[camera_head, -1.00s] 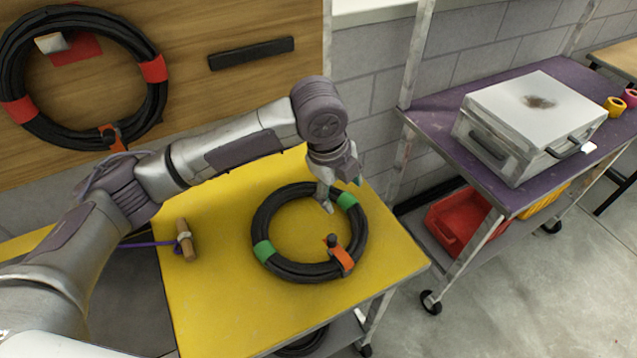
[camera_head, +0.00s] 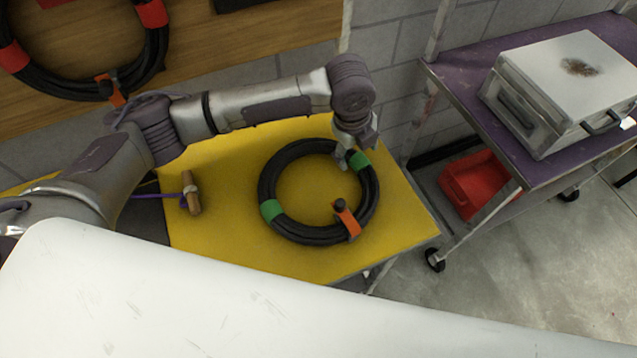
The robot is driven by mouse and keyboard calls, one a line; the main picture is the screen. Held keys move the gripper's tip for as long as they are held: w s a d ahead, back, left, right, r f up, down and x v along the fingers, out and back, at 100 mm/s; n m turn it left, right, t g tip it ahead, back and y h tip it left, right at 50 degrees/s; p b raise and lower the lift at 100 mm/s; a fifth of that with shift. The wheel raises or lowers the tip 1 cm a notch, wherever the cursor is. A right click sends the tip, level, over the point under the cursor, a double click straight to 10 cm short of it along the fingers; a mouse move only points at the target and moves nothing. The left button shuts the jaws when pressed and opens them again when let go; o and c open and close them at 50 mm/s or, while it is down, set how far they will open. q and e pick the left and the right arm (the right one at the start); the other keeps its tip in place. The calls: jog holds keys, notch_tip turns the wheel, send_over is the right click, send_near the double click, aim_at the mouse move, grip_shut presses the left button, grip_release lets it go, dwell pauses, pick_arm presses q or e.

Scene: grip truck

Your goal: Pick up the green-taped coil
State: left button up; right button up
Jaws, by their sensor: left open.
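The green-taped coil (camera_head: 300,233) is a black ring of cable lying flat on a yellow tabletop (camera_head: 215,240). It has two green tape bands, at its left and upper right, and an orange strap with a dark knob at its lower right. My left gripper (camera_head: 345,159) is open at the coil's upper right, beside the green band there. It covers a little of the ring. I cannot tell whether its fingers straddle or touch the cable. My right gripper is not in view.
A wooden handle (camera_head: 191,193) with purple cord lies left of the coil. A red-taped coil (camera_head: 75,85) hangs on the wooden board. A purple-topped cart (camera_head: 465,68) at right carries a metal case (camera_head: 560,90), with a red bin (camera_head: 478,185) below. The table's front is partly hidden.

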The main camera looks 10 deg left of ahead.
aim_at(357, 158)
pick_arm(q)
jog(key=f, duration=0.3)
jog(key=shift+w+d+f+p, duration=0.1)
jog(key=shift+w+f+p, duration=0.2)
jog(key=shift+p, duration=0.1)
jog(key=shift+f, duration=0.2)
grip_shut()
jog(key=shift+w, duration=0.1)
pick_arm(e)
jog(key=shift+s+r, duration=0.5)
